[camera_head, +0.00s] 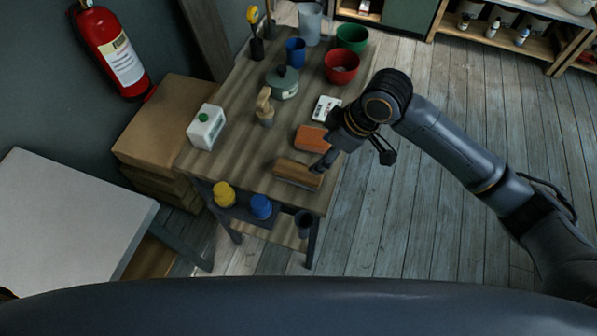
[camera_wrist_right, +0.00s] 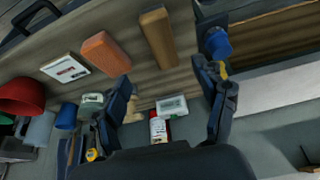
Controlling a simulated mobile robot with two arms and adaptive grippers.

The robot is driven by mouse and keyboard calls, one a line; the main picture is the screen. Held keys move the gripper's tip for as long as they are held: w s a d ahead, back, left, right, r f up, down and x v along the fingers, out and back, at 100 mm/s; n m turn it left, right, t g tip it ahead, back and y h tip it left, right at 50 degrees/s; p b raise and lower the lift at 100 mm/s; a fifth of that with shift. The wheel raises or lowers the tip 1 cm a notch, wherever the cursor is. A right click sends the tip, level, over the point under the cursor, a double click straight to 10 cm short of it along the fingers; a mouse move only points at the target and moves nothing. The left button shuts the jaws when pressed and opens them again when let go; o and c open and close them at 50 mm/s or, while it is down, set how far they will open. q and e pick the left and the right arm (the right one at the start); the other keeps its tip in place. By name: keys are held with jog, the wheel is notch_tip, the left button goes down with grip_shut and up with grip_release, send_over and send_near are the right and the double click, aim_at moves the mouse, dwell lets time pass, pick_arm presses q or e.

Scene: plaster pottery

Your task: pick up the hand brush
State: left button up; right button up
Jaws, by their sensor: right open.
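The hand brush, a long brown wooden block (camera_head: 298,174), lies near the front edge of the wooden table (camera_head: 233,160). In the right wrist view, the brush (camera_wrist_right: 158,38) shows beyond the fingertips, near the top middle. My right gripper (camera_head: 355,158) is open and empty, above the table's right edge. In the head view, one finger overlaps the brush's right end, and the other hangs out past the table edge. I cannot tell how high the fingers are above the brush. In the wrist view, my two fingers (camera_wrist_right: 165,76) stand wide apart. My left gripper is not in view.
An orange block (camera_head: 311,138) and a white labelled item (camera_head: 326,108) lie behind the brush. Floor (camera_head: 430,225) to the right is clear.

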aim_at(300, 170)
jog(key=p+x, duration=0.1)
jog(key=x, duration=0.7)
jog(key=shift+a+f, duration=0.1)
jog(key=shift+a, duration=0.05)
jog(key=p+x, duration=0.1)
jog(key=x, duration=0.1)
jog(key=a+p+x, duration=0.1)
jog(key=x, duration=0.1)
jog(key=shift+f, duration=0.15)
jog(key=shift+w+f, duration=0.1)
jog(key=shift+f, duration=0.2)
jog(key=shift+f, duration=0.2)
jog(key=c, duration=1.3)
